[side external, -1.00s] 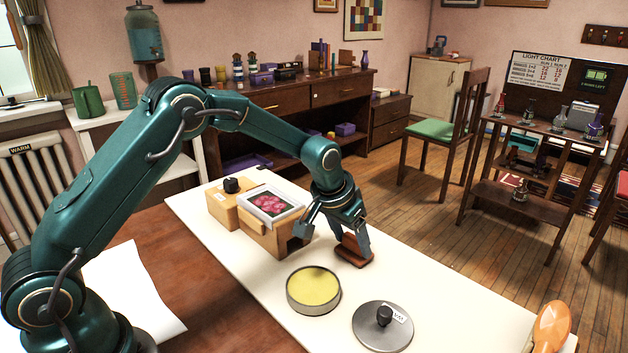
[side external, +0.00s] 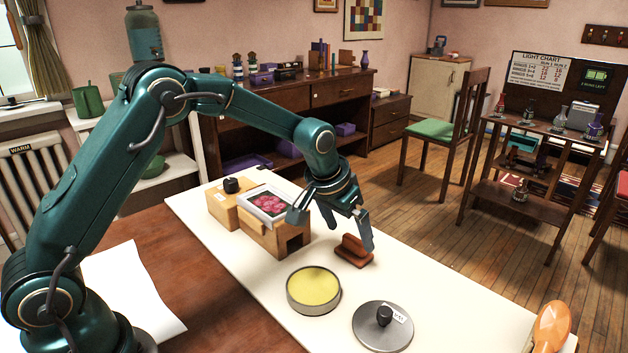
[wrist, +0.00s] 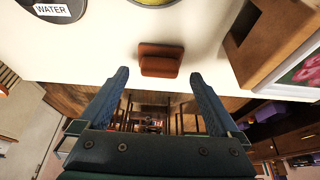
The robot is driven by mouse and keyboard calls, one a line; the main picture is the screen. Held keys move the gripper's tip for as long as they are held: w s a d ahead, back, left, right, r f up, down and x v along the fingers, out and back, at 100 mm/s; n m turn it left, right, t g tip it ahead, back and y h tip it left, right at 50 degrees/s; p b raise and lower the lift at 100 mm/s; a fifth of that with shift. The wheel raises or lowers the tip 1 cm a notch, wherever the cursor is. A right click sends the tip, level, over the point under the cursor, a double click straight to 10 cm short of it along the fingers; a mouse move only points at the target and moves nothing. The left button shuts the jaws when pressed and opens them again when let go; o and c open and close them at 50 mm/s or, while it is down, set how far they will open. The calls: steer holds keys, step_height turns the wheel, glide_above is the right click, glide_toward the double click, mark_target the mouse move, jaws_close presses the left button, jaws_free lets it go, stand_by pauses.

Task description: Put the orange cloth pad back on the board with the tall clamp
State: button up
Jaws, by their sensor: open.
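A small rust-orange pad-like block (side external: 354,251) with a raised ridge rests on the long white surface (side external: 440,287). It also shows in the wrist view (wrist: 161,60), at the top centre beyond the fingertips. I cannot tell if it is cloth. My gripper (side external: 333,232) is open and empty, raised a little above and to the left of the block in the side view. In the wrist view my two fingers (wrist: 159,76) are spread wide, one to either side of the block's line, apart from it. I cannot make out a tall clamp in either view.
A wooden box (side external: 272,238) with a flower picture stands left of the block. A round tin with yellow content (side external: 314,288) and a grey lid with a black knob (side external: 383,330) lie in front. An orange object (side external: 550,328) is at the lower right. The white surface right of the block is clear.

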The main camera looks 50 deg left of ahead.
steer(key=s+r, duration=1.3)
steer(key=s, duration=0.1)
steer(key=s+a+f+t, duration=0.1)
steer(key=s+f, duration=0.2)
steer(key=s, duration=0.9)
steer(key=shift+f, duration=0.2)
